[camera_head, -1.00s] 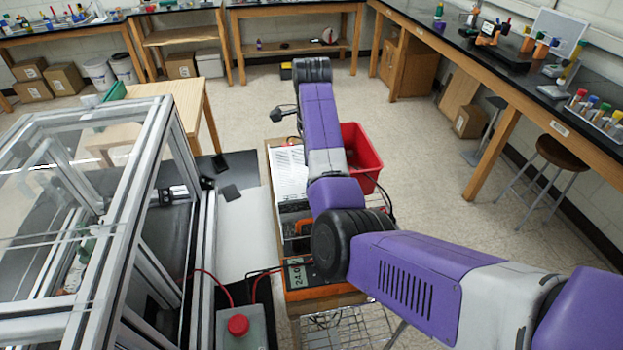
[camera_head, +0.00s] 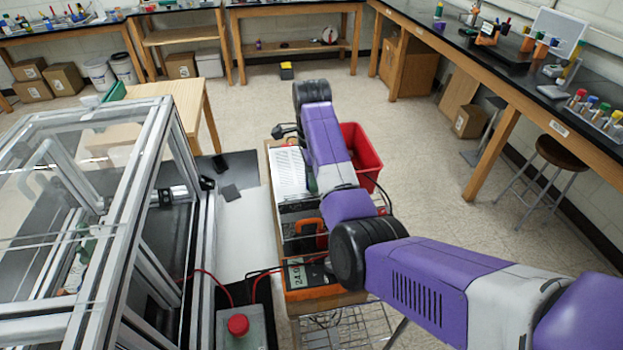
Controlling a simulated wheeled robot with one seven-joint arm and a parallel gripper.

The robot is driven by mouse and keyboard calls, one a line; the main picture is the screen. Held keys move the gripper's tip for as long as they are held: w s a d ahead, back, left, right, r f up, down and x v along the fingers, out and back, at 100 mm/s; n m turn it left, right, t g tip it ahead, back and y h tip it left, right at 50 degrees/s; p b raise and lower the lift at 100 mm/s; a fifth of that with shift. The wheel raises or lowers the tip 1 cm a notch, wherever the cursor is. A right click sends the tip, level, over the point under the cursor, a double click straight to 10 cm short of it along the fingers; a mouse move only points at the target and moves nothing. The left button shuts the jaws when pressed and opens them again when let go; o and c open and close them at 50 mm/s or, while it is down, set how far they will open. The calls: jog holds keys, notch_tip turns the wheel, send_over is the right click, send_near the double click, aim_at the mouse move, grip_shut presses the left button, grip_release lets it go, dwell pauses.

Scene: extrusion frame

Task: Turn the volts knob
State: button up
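An orange-framed instrument (camera_head: 312,292) with a lit display reading about 24.0 (camera_head: 297,277) sits at the near end of a wooden-topped cart. My purple arm passes over its right side. I cannot make out the volts knob; the right part of the instrument is partly hidden by my arm. My gripper (camera_head: 284,131) is the small dark end piece left of the upper arm links, above the far end of the cart. It is well away from the display and appears to touch nothing. Its fingers are too small and dark to tell open from shut.
An aluminium extrusion frame with clear panels (camera_head: 120,200) stands at left. A grey box with a red button (camera_head: 238,325) and red and black leads lie near the instrument. A red bin (camera_head: 363,158) is behind my arm. Open floor lies to the right.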

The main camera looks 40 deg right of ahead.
grip_shut()
jog(key=shift+n, duration=0.4)
jog(key=n, duration=0.3)
jog(key=shift+n, duration=0.3)
jog(key=n, duration=0.3)
jog(key=shift+n, duration=0.4)
jog(key=n, duration=0.4)
jog(key=shift+w+n, duration=0.1)
jog(key=shift+n, duration=1.6)
jog(key=shift+r, duration=0.1)
